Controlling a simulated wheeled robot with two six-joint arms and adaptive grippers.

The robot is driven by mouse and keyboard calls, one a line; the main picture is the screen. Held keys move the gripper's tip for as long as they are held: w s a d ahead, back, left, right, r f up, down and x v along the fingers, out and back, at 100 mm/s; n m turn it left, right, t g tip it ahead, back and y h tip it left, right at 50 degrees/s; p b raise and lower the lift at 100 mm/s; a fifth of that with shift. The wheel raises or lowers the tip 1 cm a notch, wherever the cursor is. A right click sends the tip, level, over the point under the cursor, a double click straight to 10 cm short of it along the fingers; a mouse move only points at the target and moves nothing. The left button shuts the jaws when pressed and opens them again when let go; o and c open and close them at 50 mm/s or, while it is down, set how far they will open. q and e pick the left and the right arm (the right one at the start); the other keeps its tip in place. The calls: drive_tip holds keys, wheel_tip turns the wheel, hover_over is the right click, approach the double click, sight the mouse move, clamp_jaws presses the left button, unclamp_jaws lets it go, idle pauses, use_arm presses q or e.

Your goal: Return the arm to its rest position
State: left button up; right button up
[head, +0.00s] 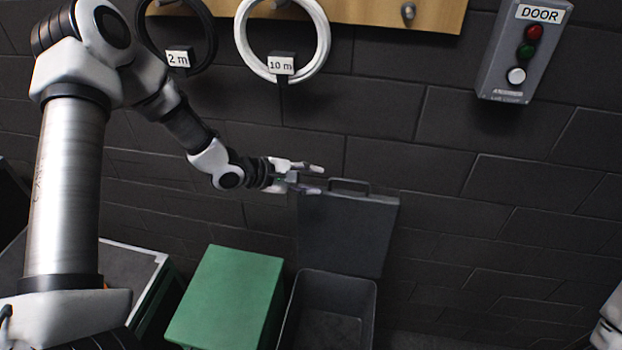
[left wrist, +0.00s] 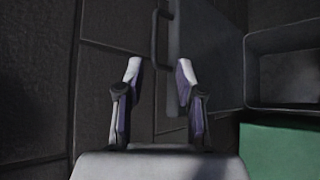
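My left arm comes in from the left in the head view. Its gripper (head: 318,178) is at mid-height in front of the dark wall, beside the raised lid of a grey box. The fingers are apart with nothing between them. The left wrist view also shows the two fingers of the left gripper (left wrist: 158,75) spread and empty, with the wall and the lid edge behind them. Only a small white piece of my right arm shows at the lower right edge of the head view; the right gripper is out of view.
An open grey box (head: 370,300) with its lid (head: 350,235) up stands below, next to a green box (head: 228,300). A DOOR button panel (head: 523,55) hangs at upper right. Black (head: 212,40) and white (head: 242,40) cable coils hang on a wooden board (head: 380,14).

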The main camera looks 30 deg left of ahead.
use_arm(q)
drive_tip(key=shift+w+d, duration=0.1)
drive_tip(key=shift+w, duration=0.05)
drive_tip(key=s+d+f+m+g+y+b, duration=0.1)
drive_tip(key=s+d+f+g+b, duration=0.2)
drive_tip(key=s+f, duration=0.85)
drive_tip(key=s+d+f+m+g+y+b, duration=0.15)
drive_tip(key=s+d+f+g, duration=0.3)
drive_tip(key=s+f, duration=0.65)
drive_tip(key=s+a+f+m+g+y, duration=0.1)
drive_tip(key=s+a+f+m+y, duration=0.1)
drive_tip(key=s+m, duration=0.3)
drive_tip(key=s+a+f+m+g+y, duration=0.1)
drive_tip(key=s+a+f+m+y, duration=0.1)
drive_tip(key=m, duration=0.7)
drive_tip(key=shift+s+f+y+b, duration=0.4)
drive_tip(key=shift+s+f+y, duration=0.25)
drive_tip(key=shift+s, duration=0.7)
drive_tip(key=shift+f, duration=0.1)
